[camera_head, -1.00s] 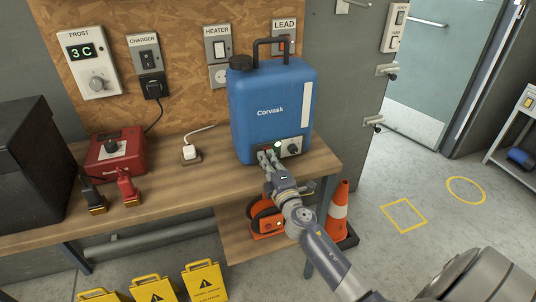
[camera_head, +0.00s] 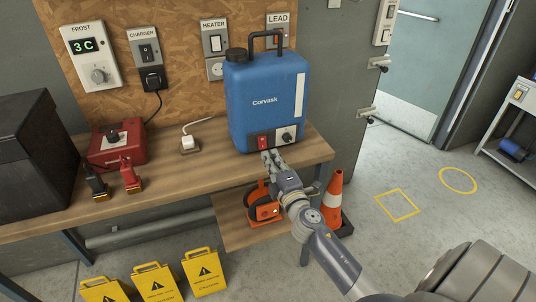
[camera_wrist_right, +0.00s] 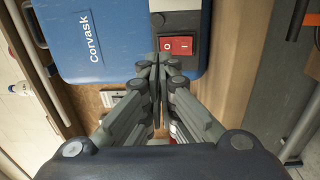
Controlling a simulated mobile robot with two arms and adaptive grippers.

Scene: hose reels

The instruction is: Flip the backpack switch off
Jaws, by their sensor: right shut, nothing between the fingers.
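The blue Corvask backpack tank (camera_head: 265,104) stands upright near the right end of the wooden workbench. My right gripper (camera_head: 269,156) is shut and empty, just below and in front of the switch. It also shows shut in the right wrist view (camera_wrist_right: 158,62). Whether it touches the panel cannot be told. My left gripper is out of view.
A red charger box (camera_head: 117,146) with clamps and a white plug (camera_head: 190,144) lie left on the bench. An orange reel (camera_head: 264,207) is on the lower shelf. A traffic cone (camera_head: 333,195) stands right of the bench. Floor at right is mostly clear.

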